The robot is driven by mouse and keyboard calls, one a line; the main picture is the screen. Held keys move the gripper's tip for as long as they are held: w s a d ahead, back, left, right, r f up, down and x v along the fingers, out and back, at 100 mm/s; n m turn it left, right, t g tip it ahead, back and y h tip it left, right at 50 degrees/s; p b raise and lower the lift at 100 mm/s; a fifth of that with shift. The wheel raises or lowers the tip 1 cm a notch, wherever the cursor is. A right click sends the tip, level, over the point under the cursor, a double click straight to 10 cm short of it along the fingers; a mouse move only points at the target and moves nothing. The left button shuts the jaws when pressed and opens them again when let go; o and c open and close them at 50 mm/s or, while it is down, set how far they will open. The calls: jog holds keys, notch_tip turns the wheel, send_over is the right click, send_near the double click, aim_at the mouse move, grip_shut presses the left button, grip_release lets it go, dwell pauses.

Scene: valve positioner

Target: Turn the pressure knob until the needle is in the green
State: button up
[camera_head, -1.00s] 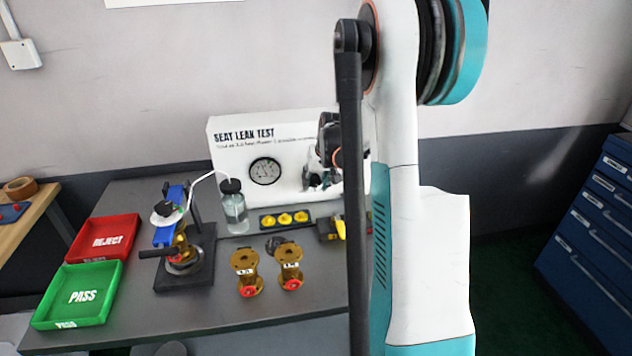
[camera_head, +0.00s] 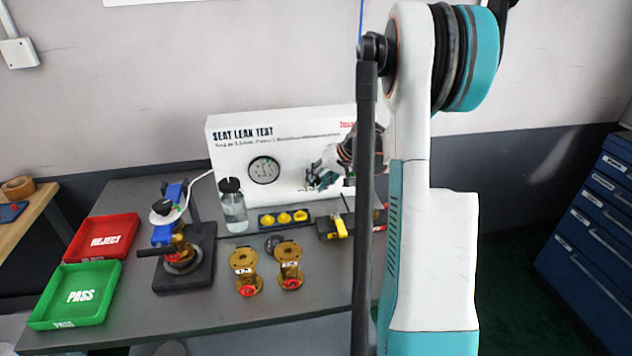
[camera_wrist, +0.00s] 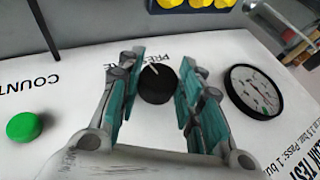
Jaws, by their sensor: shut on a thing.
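The black pressure knob (camera_wrist: 157,84) is on the white test panel (camera_head: 225,135), beside lettering partly hidden by my fingers. My gripper (camera_wrist: 160,88) has its teal-padded fingers on either side of the knob and is shut on it. In the head view my gripper (camera_head: 324,178) is against the panel front and hides the knob. The round gauge (camera_head: 264,170), black-rimmed with a white face, is left of it; it also shows in the wrist view (camera_wrist: 255,92). Green marks show on its face, but the needle is too small to read against them.
A green button (camera_wrist: 24,127) is on the panel. Below the panel stand a bottle (camera_head: 233,208), a tray of yellow parts (camera_head: 262,221) and two brass valves (camera_head: 245,270). A clamp fixture (camera_head: 184,270) and red (camera_head: 75,245) and green (camera_head: 48,300) trays are at left.

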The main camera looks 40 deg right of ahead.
jog(key=shift+s+d+f+m+t+y+b, duration=0.15)
jog(key=shift+m+t+y+b, duration=0.25)
jog(key=shift+t+y, duration=0.5)
jog(key=o, duration=1.1)
jog(key=shift+c, duration=0.2)
jog(key=v, duration=1.2)
jog(key=shift+d, duration=0.2)
